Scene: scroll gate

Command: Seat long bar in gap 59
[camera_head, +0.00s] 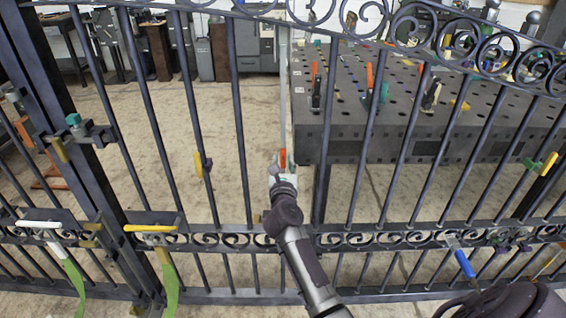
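The long bar (284,95) is a thin, pale grey upright strip near the middle of the head view.
A dark perforated work table (340,130) with clamps stands behind the gate on the right. A yellow-handled clamp (198,165) sits on a left upright. Green-handled clamps (170,285) grip the lower left.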

